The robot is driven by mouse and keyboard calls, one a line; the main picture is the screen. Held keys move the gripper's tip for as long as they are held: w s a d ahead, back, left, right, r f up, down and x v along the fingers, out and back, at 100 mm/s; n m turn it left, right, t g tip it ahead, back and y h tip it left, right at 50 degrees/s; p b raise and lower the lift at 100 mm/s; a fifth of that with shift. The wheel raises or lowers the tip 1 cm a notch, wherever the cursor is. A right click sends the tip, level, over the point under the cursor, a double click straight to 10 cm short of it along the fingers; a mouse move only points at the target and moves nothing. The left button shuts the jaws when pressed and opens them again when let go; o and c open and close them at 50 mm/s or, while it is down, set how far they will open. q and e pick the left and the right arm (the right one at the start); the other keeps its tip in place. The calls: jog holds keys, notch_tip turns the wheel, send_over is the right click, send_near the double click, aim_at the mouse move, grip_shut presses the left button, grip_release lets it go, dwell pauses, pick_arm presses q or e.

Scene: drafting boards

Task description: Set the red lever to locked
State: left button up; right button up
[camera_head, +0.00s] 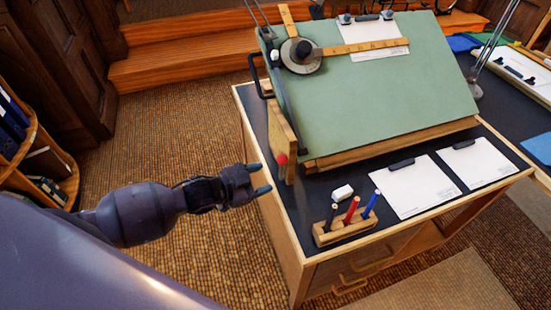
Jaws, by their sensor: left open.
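The red lever (281,159) shows as a small round red knob at the lower left side of the green tilted drafting board (380,100), by its wooden side support. Its shaft and any lock marking cannot be made out. My left gripper (260,179) comes in from the left and is open and empty. Its fingertips are at the desk's left edge, just left of and a little below the red knob in the picture, seemingly apart from it. My right gripper is not in view.
A wooden pen holder (345,233) with several pens and a white eraser (342,192) stand on the desk front. Clipped paper sheets (417,187) lie to the right. A bookshelf (38,150) stands at left. The floor (170,130) between it and the desk is clear.

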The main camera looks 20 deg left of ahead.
aim_at(282, 167)
pick_arm(q)
jog(key=s+a+h, duration=0.1)
jog(key=a+h, duration=0.2)
jog(key=a, duration=0.3)
jog(key=w+d+r+n+h, duration=0.1)
jog(key=w+d, duration=0.6)
jog(key=d, duration=0.1)
jog(key=shift+d+r+n+h, duration=0.15)
jog(key=shift+r+n+h, duration=0.15)
jog(key=shift+r+h, duration=0.1)
jog(key=shift+c, duration=0.5)
grip_shut()
